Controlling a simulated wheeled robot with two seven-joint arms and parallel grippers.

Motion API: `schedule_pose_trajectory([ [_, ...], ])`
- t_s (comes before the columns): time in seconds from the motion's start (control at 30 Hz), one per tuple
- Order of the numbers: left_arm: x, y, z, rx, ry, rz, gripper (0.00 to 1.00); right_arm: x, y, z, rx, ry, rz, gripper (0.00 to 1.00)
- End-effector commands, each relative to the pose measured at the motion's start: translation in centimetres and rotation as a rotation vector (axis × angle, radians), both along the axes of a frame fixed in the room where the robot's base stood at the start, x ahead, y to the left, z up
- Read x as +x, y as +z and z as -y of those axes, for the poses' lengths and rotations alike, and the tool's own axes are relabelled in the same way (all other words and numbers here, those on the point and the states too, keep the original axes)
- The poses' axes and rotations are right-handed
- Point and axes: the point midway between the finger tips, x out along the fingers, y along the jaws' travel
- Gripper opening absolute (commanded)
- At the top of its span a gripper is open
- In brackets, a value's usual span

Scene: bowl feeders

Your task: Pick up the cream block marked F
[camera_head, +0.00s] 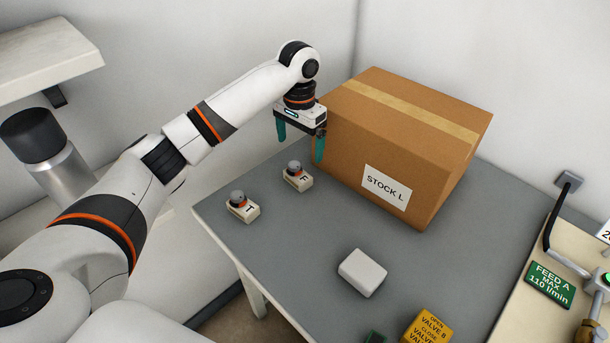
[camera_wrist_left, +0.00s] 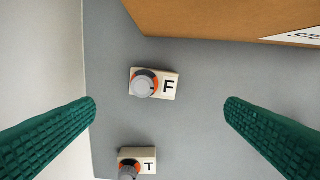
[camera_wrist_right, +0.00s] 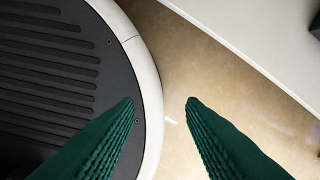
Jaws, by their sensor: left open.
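The cream block marked F (camera_head: 297,179) lies on the grey table, with a grey knob and an orange ring on top. In the left wrist view the F block (camera_wrist_left: 168,86) lies between the two fingers in the picture, a little above the line of their tips. My left gripper (camera_head: 300,148) is open and empty, pointing down above the table, behind the F block and beside the carton. A similar cream block marked T (camera_head: 243,208) lies nearer; it also shows in the left wrist view (camera_wrist_left: 148,163). My right gripper (camera_wrist_right: 160,103) is open and empty above the floor.
A large carton labelled STOCK L (camera_head: 400,135) stands close to the right of the F block. A white block (camera_head: 362,272) and a yellow valve sign (camera_head: 427,327) are nearer the front. The table's left edge (camera_head: 235,255) runs near the T block.

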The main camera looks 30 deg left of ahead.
Motion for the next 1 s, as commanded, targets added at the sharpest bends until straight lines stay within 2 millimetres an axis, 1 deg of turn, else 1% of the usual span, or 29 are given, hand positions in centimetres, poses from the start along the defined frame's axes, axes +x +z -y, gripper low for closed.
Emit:
schedule_pose_trajectory([
  [0.07,0.3,0.3,-0.7,0.002,0.019,-0.003,0.94,-0.2,-0.4,0.0,0.0,-0.001,-0.003,0.36],
  [0.13,0.3,-0.1,-0.9,0.001,0.024,-0.006,0.94,-0.7,-0.4,-0.1,0.001,-0.001,-0.009,0.36],
  [0.3,0.3,-3.1,-0.8,0.001,0.023,-0.006,0.94,-2.2,-0.2,-0.1,0.001,-0.002,-0.029,0.36],
  [0.37,0.3,-4.0,-0.8,0.001,0.023,-0.006,0.94,-2.4,-0.2,-0.2,0.001,-0.002,-0.032,0.36],
  [0.5,0.4,-5.6,-0.8,0.0,0.022,-0.003,0.94,-2.3,-0.2,-0.2,0.002,-0.002,-0.032,0.36],
  [0.67,0.4,-6.7,-0.8,0.0,0.022,-0.004,0.94,-1.8,-0.1,-0.3,0.003,-0.002,-0.026,0.36],
  [0.9,0.4,-10.3,-0.9,0.0,0.022,-0.004,0.94,-1.5,0.1,-0.3,0.003,-0.002,-0.02,0.36],
  [1.0,0.4,-11.0,-0.9,0.001,0.021,-0.003,0.94,-1.5,0.1,-0.3,0.003,-0.002,-0.02,0.36],
])
